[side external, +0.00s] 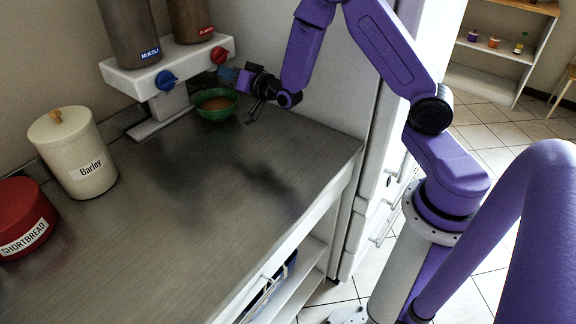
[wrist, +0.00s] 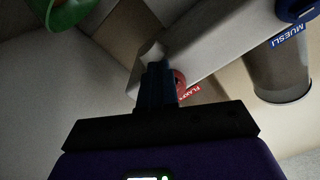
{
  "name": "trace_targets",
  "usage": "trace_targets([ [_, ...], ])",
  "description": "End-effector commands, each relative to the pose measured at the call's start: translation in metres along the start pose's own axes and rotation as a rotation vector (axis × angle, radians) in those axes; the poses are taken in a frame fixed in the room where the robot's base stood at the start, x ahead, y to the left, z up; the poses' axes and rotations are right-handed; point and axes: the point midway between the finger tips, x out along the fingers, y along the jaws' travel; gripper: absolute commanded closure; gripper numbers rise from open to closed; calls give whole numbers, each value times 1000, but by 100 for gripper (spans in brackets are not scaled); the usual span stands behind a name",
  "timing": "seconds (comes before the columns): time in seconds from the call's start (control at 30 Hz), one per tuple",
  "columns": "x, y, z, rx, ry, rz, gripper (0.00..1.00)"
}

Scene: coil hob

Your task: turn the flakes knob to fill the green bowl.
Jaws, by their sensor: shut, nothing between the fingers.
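The red flakes knob (side external: 218,55) is on the front of the white dispenser, below the tube labelled FLAKES. In the wrist view the flakes knob (wrist: 181,84) is partly hidden behind my fingers. My gripper (side external: 228,75) is just below and right of the knob, its blue fingers shut with nothing between them. In the wrist view my gripper (wrist: 157,66) points at the knob area; I cannot tell whether it touches. The green bowl (side external: 203,113) stands upright under the flakes side, with brownish contents inside. The bowl's green rim (wrist: 72,14) shows at the wrist view's top left.
The dispenser (side external: 135,82) also has a blue muesli knob (side external: 166,80), left of the red one. A Barley canister (side external: 85,165) and a red shortbread tin (side external: 20,215) stand at the counter's left. The counter's middle (side external: 200,210) is clear.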

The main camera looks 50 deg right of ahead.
Motion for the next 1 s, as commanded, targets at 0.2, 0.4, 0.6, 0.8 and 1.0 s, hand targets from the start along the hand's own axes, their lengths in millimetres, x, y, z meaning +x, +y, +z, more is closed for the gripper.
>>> trace_targets([
  [0.2, 1, 0, 0, 0, 0, 0, 100],
  [0.4, 0, 0, 0, 0, 0, 0, 100],
  [0.6, 0, 0, -2, 0, 1, 0, 100],
  [0.8, 1, -1, -4, 0, 0, 0, 100],
  [1.0, 0, -1, -6, 0, 0, 0, 100],
])
